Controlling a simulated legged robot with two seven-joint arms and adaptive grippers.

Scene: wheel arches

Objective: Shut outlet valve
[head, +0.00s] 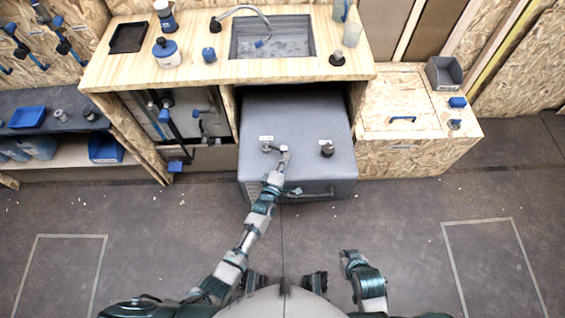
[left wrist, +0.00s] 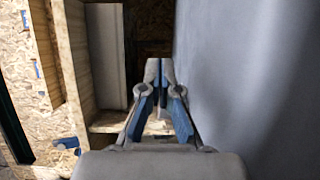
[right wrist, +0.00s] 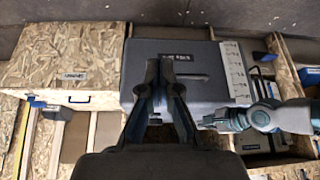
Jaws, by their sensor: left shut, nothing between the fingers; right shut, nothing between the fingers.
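A grey box (head: 298,110) stands under the wooden counter, with two small labelled fittings on it. The left fitting (head: 266,147) is partly by my left gripper; the right one is a dark knob (head: 327,149). I cannot read the labels, so I cannot tell which is the outlet valve. My left gripper (head: 284,150) is shut and empty, just right of the left fitting; contact is unclear. In the left wrist view its fingertips (left wrist: 160,65) meet beside a grey surface. My right gripper (head: 347,256) is shut and empty, low over the floor, away from the box.
A bar handle (head: 310,194) runs along the box's front edge. The counter (head: 200,75) above holds a sink (head: 272,38) and bottles. A wooden chest (head: 405,125) stands on the right and a shelf (head: 60,110) on the left. The floor in front is clear.

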